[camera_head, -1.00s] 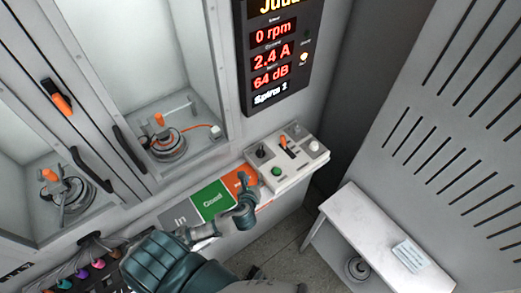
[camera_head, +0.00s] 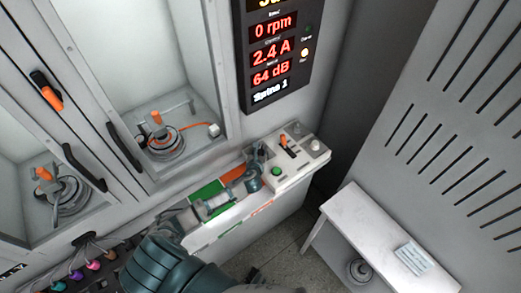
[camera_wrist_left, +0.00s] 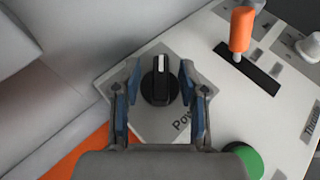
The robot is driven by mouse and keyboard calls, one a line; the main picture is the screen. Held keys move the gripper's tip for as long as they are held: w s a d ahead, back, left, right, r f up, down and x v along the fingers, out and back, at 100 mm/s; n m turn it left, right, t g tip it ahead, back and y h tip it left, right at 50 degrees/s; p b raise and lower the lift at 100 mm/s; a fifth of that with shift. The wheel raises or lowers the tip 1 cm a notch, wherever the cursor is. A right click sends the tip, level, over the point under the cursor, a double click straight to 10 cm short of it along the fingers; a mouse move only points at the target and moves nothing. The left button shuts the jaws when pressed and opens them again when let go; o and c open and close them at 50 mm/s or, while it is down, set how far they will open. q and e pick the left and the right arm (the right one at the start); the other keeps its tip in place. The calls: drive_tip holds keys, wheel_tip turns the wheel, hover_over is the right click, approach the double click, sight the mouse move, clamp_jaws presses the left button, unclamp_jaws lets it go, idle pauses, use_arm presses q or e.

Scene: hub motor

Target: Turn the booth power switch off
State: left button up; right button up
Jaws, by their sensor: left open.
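The booth power switch is a black rotary knob with a white mark, and it shows in the left wrist view (camera_wrist_left: 160,82) on a grey plate with the partly hidden label "Pow". In the head view my gripper covers most of it. My left gripper (camera_head: 257,168) is at the left end of the control box (camera_head: 293,176). In the left wrist view its two fingers (camera_wrist_left: 160,95) stand open on either side of the knob, with gaps between them and it. The knob's white mark points up in that view. My right gripper is not in view.
The box also carries an orange lever (camera_wrist_left: 241,30) and a green button (camera_wrist_left: 243,160), close to the right finger. A display panel (camera_head: 278,50) above reads 0 rpm, 2.4 A and 64 dB. A white bench (camera_head: 375,235) stands at right.

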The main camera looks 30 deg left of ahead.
use_arm(q)
drive_tip(key=shift+x, duration=0.9)
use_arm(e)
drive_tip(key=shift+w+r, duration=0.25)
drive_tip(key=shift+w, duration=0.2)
use_arm(q)
clamp_jaws()
